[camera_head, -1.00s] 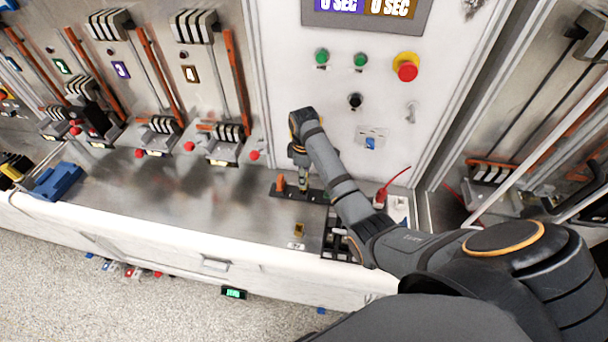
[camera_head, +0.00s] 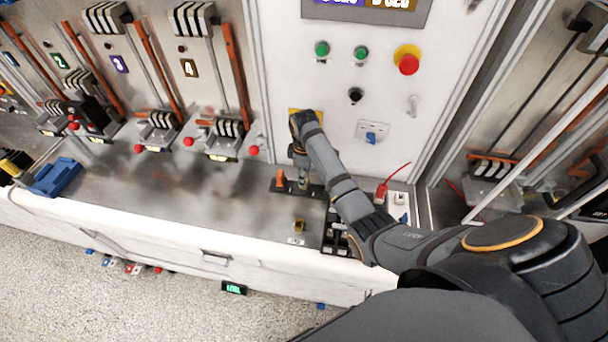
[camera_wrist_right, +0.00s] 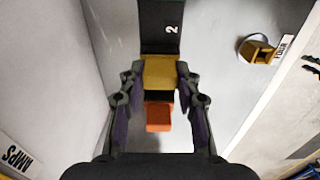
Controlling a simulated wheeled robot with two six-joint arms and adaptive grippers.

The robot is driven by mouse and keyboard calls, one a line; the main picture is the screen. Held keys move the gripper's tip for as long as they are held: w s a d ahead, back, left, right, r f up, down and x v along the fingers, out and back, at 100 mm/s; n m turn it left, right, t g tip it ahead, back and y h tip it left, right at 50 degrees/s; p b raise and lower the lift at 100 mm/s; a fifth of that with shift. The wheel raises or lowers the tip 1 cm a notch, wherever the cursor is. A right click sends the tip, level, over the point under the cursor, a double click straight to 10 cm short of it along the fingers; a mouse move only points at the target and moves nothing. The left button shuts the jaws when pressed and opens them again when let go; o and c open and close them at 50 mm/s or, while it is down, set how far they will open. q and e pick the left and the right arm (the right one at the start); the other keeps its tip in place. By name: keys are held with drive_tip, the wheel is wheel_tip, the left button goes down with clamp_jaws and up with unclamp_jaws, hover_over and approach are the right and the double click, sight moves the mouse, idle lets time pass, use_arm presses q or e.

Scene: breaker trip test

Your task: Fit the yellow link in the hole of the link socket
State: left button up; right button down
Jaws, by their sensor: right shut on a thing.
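My right gripper (camera_head: 303,178) is over a dark strip (camera_head: 317,191) on the bench. In the right wrist view the right gripper (camera_wrist_right: 159,85) is shut on the yellow link (camera_wrist_right: 158,72), which sits between both fingers. The dark strip, marked "2" (camera_wrist_right: 160,22), shows behind the link; I cannot tell whether the link still touches it. A small yellow piece with a dark opening, seemingly the link socket (camera_wrist_right: 257,50), stands apart from the gripper beside a label reading FOUR. In the head view this piece (camera_head: 299,226) is nearer the bench's front edge. My left gripper is not in view.
An orange peg (camera_head: 280,180) stands on the strip and shows close to my fingers in the wrist view (camera_wrist_right: 158,116). A black slotted holder (camera_head: 334,238) is at the right. The panel (camera_head: 330,95) rises behind. Bare bench (camera_head: 215,195) lies left.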

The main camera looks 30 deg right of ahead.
drive_tip(key=shift+f, duration=0.15)
drive_tip(key=c, duration=0.9)
unclamp_jaws()
drive_tip(key=shift+o, duration=0.2)
drive_tip(key=shift+r, duration=0.45)
wheel_tip(320, 180, up, 7)
drive_tip(key=shift+f, duration=0.15)
drive_tip(key=shift+a+f, duration=0.1)
